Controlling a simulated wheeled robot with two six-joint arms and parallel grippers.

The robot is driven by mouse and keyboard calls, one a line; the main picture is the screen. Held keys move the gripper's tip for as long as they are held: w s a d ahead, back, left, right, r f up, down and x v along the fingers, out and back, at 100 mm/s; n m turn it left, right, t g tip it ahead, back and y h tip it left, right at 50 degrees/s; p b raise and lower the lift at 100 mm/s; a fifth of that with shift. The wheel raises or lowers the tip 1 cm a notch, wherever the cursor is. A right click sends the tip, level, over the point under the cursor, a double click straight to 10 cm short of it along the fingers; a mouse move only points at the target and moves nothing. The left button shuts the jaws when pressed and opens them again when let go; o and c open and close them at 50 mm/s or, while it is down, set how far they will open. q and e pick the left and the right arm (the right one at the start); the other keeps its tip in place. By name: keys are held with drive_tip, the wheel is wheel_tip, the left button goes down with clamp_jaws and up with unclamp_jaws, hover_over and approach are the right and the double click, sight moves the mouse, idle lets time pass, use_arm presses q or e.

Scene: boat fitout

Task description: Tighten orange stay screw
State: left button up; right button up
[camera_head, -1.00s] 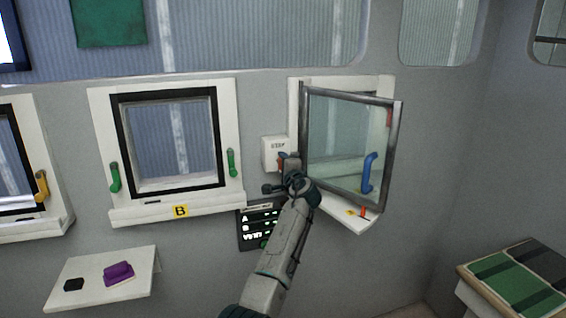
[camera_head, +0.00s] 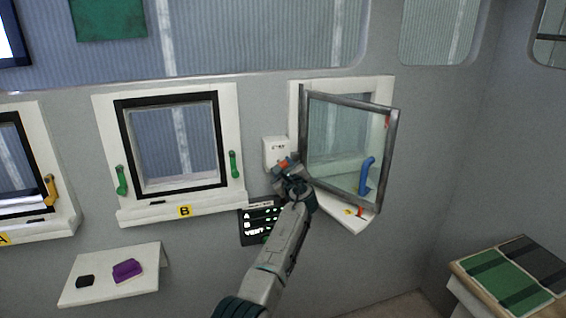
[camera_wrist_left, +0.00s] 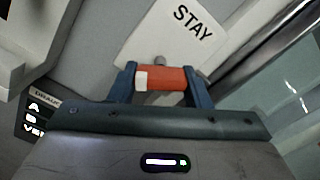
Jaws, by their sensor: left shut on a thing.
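The orange stay screw (camera_wrist_left: 165,78) sits in front of the white plate marked STAY (camera_wrist_left: 178,35), with a small grey stem showing behind it in the left wrist view. The plate also shows in the head view (camera_head: 276,150), on the wall left of the open window. My left gripper (camera_head: 287,164) is shut on the orange screw, with one blue finger on each side of it. A white patch shows on the left part of the screw. My right gripper is in neither view.
The open window sash (camera_head: 347,150) with a blue handle (camera_head: 366,176) juts out just right of my left gripper. A dark label panel (camera_head: 258,222) is below. Closed window B (camera_head: 178,207) is to the left. A small shelf (camera_head: 105,290) holds purple and black items.

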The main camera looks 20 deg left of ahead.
use_arm(q)
drive_tip(key=m+p, duration=0.3)
drive_tip(key=m, duration=0.1)
drive_tip(key=shift+a+m, duration=0.1)
drive_tip(key=shift+m, duration=0.2)
drive_tip(key=shift+s+f+m+p, duration=0.1)
drive_tip(key=shift+m+p, duration=0.25)
drive_tip(key=shift+m, duration=0.25)
drive_tip(key=o, duration=1)
drive_tip(key=b+v, duration=0.1)
drive_tip(key=v, duration=0.9)
drive_tip(key=shift+s+d+b, duration=0.25)
drive_tip(key=shift+s+b, duration=0.05)
drive_tip(key=shift+b, duration=0.1)
